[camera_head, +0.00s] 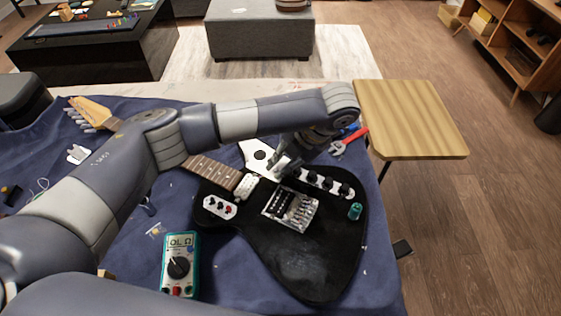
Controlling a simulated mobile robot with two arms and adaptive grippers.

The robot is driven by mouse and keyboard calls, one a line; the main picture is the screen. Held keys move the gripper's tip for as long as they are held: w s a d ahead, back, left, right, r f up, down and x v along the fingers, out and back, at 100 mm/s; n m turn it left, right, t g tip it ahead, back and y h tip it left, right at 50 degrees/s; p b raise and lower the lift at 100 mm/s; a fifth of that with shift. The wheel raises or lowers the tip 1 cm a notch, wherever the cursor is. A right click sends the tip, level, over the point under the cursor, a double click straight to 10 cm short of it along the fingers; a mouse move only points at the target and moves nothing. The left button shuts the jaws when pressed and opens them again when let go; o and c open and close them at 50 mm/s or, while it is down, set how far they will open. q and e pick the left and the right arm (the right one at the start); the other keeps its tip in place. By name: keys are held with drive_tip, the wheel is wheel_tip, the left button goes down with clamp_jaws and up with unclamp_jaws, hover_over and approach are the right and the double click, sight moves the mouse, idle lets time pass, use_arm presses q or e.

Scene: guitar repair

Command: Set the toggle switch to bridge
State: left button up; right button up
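A black electric guitar body (315,262) lies on the blue cloth, its neck (212,170) running to the upper left. A control plate (325,183) with several dark knobs sits along its upper edge. A small white plate (220,207) with dark and red parts sits at the lower left of the body. I cannot tell which holds the toggle switch or how it is set. My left gripper (284,167) points down over the body, by the left end of the control plate. Its fingers are small and partly hidden, so their opening is unclear. My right gripper is out of view.
A teal multimeter (179,262) lies left of the body. A green cylinder (355,211) stands on the body's right side. A red-handled tool (350,140) lies behind the guitar. A wooden stool or side table (410,115) is at the right. My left arm covers part of the neck.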

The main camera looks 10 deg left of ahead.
use_arm(q)
drive_tip(key=shift+d, duration=0.1)
drive_tip(key=v, duration=1.2)
drive_tip(key=shift+f, duration=0.1)
idle(0.3)
